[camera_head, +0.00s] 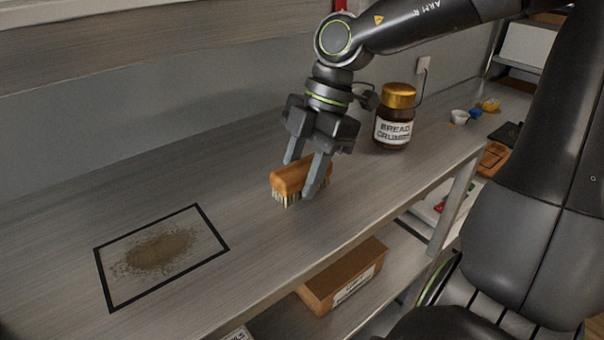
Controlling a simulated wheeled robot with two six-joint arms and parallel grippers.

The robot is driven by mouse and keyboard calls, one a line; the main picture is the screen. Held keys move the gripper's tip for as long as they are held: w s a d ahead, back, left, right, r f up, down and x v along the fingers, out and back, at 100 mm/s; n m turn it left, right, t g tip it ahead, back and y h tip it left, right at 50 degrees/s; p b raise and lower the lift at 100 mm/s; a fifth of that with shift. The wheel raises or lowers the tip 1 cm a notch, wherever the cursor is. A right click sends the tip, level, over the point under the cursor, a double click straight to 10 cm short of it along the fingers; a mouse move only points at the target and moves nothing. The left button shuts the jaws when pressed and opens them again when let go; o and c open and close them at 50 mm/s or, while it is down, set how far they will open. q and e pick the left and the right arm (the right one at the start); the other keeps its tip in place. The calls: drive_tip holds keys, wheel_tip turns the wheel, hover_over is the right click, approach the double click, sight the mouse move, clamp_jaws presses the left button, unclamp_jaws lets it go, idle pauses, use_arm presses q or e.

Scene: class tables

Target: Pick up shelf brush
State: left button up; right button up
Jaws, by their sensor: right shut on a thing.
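The shelf brush (291,179) has an orange-brown wooden back and pale bristles pointing down. It is at the middle of the grey shelf top (240,280). My right gripper (303,180) comes down from above and is shut on the brush, with one finger on each side of its back. The bristles are at or very near the shelf surface; I cannot tell whether they touch it. My left gripper is not in view.
A black-framed rectangle (225,246) with brown crumbs (160,250) lies at the left. A bread crumbs jar (394,118) with a gold lid stands behind right of the brush. Small cups (459,116) are farther right. A cardboard box (345,272) sits on the lower shelf.

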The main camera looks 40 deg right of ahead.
sight(302, 166)
drive_tip(key=shift+r+p, duration=0.4)
drive_tip(key=shift+p, duration=0.1)
drive_tip(key=shift+w+r+b, duration=0.15)
drive_tip(key=shift+r+b, duration=0.2)
drive_tip(key=shift+r, duration=0.05)
wheel_tip(302, 166, up, 8)
drive_tip(key=shift+f+b, duration=0.15)
drive_tip(key=shift+b, duration=0.75)
drive_tip(key=shift+r, duration=0.65)
